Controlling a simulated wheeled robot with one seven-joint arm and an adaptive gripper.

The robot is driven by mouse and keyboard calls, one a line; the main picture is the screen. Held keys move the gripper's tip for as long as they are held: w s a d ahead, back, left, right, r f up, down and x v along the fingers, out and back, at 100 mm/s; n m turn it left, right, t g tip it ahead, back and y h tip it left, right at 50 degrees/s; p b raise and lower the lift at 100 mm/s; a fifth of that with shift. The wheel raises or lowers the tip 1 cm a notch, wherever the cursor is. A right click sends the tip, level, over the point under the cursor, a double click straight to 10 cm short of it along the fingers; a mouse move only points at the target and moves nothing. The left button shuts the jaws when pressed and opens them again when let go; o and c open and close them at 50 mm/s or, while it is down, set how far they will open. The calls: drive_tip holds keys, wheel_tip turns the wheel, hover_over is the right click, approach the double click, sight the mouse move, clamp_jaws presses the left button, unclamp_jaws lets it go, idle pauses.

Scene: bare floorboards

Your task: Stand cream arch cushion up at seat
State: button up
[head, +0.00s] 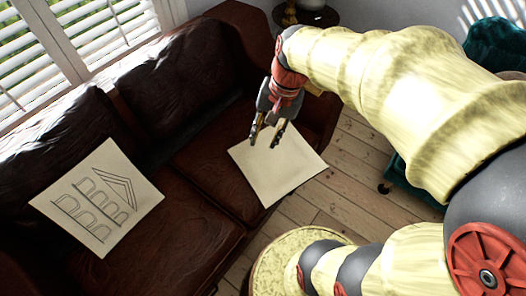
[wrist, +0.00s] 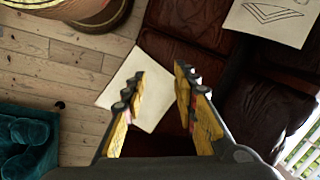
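A cream square cushion with line-drawn arches and a gable (head: 97,198) leans on the left part of the brown leather sofa (head: 190,215). Part of its drawing shows at the top right of the wrist view (wrist: 270,18). A second cream cushion, plain on its visible side (head: 280,170), lies on the right seat, its near corner reaching past the seat's front edge over the floor. Its hidden side cannot be seen. My gripper (head: 267,134) is open and empty above this plain cushion's far part. In the wrist view the cushion (wrist: 152,108) shows between and beyond the fingers.
A teal tufted seat (head: 492,42) stands at the right. A round yellowish-topped piece (head: 285,255) stands on the floorboards in front of the sofa. A small dark round table (head: 318,17) is behind the sofa arm. Shuttered windows (head: 90,30) are at the back left.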

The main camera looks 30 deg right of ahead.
drive_tip(key=s+a+r+n+t+h, duration=0.2)
drive_tip(key=s+a+r+n+t, duration=0.2)
drive_tip(key=s+n, duration=0.3)
drive_tip(key=shift+s+a+r+n, duration=0.4)
drive_tip(key=shift+a+r+n, duration=0.2)
drive_tip(key=shift+r+n, duration=0.35)
drive_tip(key=shift+f, duration=0.1)
drive_tip(key=shift+o, duration=0.4)
wheel_tip(320, 180, up, 3)
drive_tip(key=p, duration=0.3)
drive_tip(key=shift+d, duration=0.1)
